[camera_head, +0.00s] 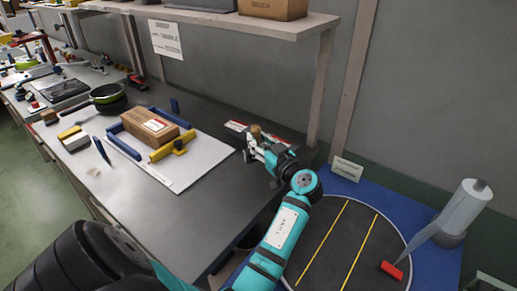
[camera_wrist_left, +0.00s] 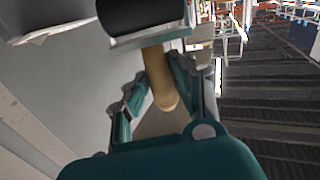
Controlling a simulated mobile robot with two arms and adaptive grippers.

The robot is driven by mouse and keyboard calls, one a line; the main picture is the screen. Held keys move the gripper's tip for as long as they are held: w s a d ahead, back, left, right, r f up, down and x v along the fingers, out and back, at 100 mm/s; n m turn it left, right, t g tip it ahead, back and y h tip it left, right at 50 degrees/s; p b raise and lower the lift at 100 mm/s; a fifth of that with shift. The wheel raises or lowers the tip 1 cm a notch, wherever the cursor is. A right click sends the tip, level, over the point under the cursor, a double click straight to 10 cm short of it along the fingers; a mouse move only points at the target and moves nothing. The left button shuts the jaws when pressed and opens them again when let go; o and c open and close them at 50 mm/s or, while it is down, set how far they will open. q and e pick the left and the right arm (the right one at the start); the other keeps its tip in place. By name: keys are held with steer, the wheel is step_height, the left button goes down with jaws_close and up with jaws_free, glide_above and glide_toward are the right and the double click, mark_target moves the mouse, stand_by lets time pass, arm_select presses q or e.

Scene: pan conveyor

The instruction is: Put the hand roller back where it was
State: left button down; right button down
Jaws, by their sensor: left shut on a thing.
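My left gripper (camera_head: 254,146) is over the back right end of the dark bench, near the wall. It is shut on the hand roller, whose tan handle end (camera_head: 256,130) shows at the fingers. In the left wrist view, the wooden handle of the hand roller (camera_wrist_left: 159,75) lies between the two teal-edged fingers, and its black roller (camera_wrist_left: 135,14) is beyond them. The rest of the roller is hidden by the gripper in the head view. I cannot tell whether the roller touches the bench. My right gripper is not in view.
A red-and-white strip (camera_head: 236,126) lies just left of my gripper. A cardboard box (camera_head: 150,126) sits on a white board (camera_head: 205,160) with blue and yellow blocks. A shelf post (camera_head: 320,90) stands behind. A round dark turntable (camera_head: 335,240) with film roll (camera_head: 465,205) is right.

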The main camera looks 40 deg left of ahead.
arm_select(q)
step_height(320, 180, down, 3)
steer(key=shift+f+p, duration=0.1)
steer(key=shift+p, duration=0.2)
steer(key=shift+f+b, duration=0.25)
steer(key=shift+b, duration=0.1)
steer(key=c, duration=1.1)
jaws_free()
steer(key=shift+s, duration=0.1)
